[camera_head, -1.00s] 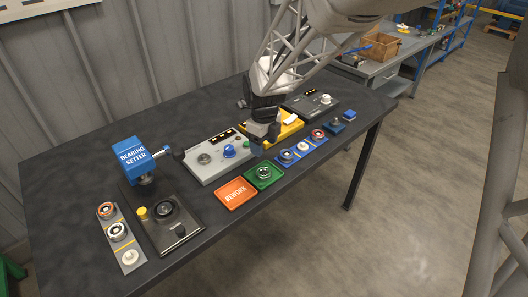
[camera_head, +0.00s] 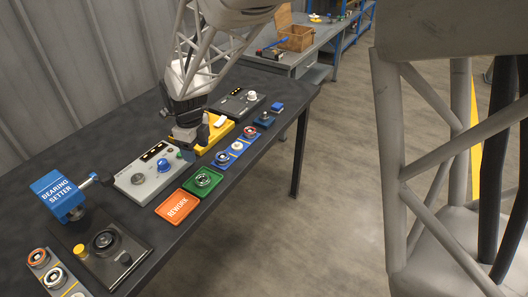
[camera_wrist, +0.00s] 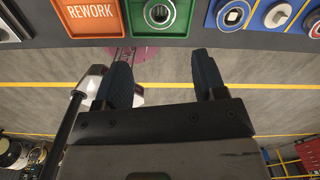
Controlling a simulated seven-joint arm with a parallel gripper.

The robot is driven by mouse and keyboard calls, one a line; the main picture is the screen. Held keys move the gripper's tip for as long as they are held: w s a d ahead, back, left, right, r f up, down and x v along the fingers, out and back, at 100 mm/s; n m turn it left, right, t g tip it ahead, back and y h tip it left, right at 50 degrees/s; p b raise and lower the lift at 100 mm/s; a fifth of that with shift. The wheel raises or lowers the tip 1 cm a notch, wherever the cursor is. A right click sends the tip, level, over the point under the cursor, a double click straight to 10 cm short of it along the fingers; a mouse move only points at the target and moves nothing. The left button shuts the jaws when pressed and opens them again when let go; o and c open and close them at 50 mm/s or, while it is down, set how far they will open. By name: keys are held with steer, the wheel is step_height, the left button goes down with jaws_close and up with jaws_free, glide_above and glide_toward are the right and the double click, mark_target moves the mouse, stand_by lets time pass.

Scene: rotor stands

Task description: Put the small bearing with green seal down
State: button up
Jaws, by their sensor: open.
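A small silver bearing (camera_head: 203,180) sits in the green tray (camera_head: 190,187). It also shows at the top of the wrist view (camera_wrist: 158,12), inside the green tray (camera_wrist: 135,25). I cannot tell the colour of its seal for sure. My gripper (camera_head: 188,143) is above the table behind the green tray, near the grey and yellow units. In the wrist view, its two dark fingers (camera_wrist: 160,75) are spread apart with nothing between them. They do not touch the bearing.
An orange REWORK tray (camera_head: 176,207) lies left of the green one. A blue tray (camera_head: 223,160) with several round parts lies to its right. The grey unit with a blue knob (camera_head: 146,178) and the yellow unit (camera_head: 215,131) stand behind. The blue bearing setter (camera_head: 58,193) is far left.

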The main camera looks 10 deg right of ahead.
steer(key=s+d+r+n+t, duration=0.1)
steer(key=s+d+r+n, duration=0.9)
steer(key=s+d+n, duration=0.3)
steer(key=s+d+r+n, duration=0.1)
steer(key=s+d+n, duration=0.3)
steer(key=s, duration=0.4)
steer(key=s+d+r+n+t, duration=0.1)
steer(key=s+d+n, duration=0.4)
steer(key=s+n, duration=0.2)
steer(key=shift+s+r+n+t, duration=0.2)
steer(key=shift+s+n+t, duration=0.1)
steer(key=shift+s, duration=0.35)
steer(key=shift+d, duration=0.1)
